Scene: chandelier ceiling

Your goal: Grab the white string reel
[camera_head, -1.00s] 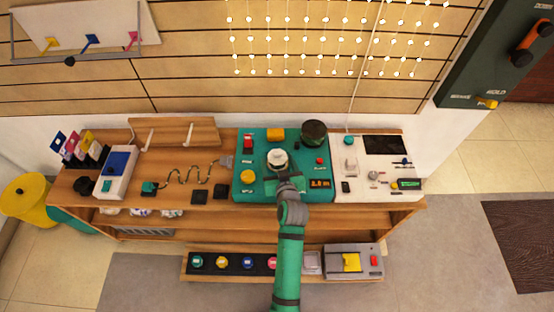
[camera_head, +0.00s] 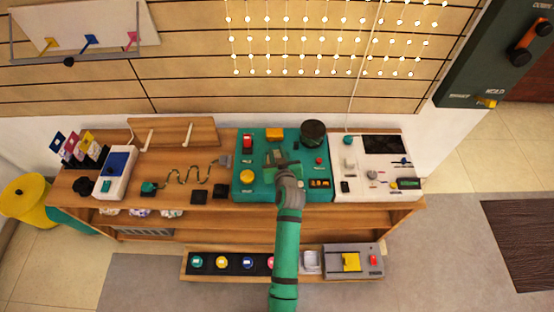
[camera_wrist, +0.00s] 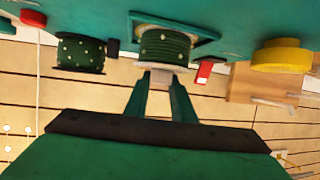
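I see no plainly white reel now. In the wrist view a green, pale-dotted reel (camera_wrist: 165,47) sits in a square recess of the teal panel, straight ahead of my gripper (camera_wrist: 162,82). The two fingers converge toward this reel. A small pale piece shows between the fingertips, and I cannot tell whether they grip it. In the head view my gripper (camera_head: 283,166) is over the teal panel (camera_head: 243,190), largely covering that spot. A second, dark green dotted reel (camera_wrist: 80,52) is beside it, also visible as a dark round reel (camera_head: 313,131) in the head view.
A yellow knob (camera_head: 247,177), a red switch (camera_head: 248,142) and a yellow block (camera_head: 275,134) stand on the teal panel near my gripper. A white panel (camera_head: 378,188) with small parts adjoins it on the right. Open wooden shelf (camera_head: 200,218) lies below.

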